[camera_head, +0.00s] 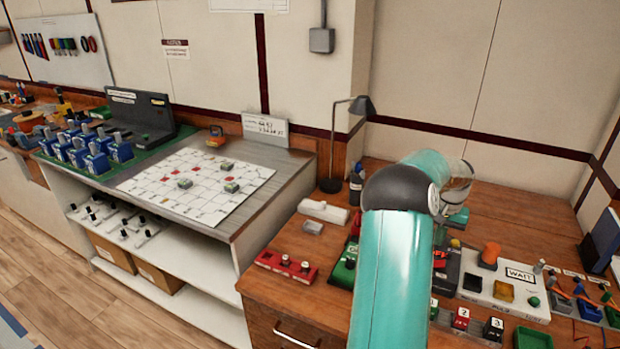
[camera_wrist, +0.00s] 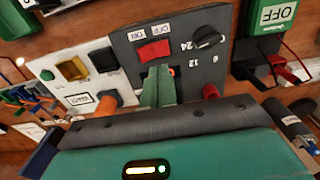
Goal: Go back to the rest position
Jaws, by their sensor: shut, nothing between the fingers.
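My gripper (camera_wrist: 160,82) is shut and empty in the wrist view, its green fingers pressed together in front of a dark panel (camera_wrist: 185,75). The panel carries a red switch (camera_wrist: 153,50) with ON and OFF labels and a black knob (camera_wrist: 208,37) with numbers around it. The fingertips are just below the red switch in the picture; whether they touch the panel I cannot tell. In the head view my teal arm reaches over the right-hand wooden bench (camera_head: 500,210), and its elbow hides part of the controls. The gripper is partly visible there, above the dark panel.
A white panel (camera_head: 512,287) marked WAIT, with an orange knob (camera_head: 490,253) and yellow button, stands beside the dark one. A desk lamp (camera_head: 332,150), a bottle (camera_head: 355,188) and a red block with switches (camera_head: 286,266) are left of my arm.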

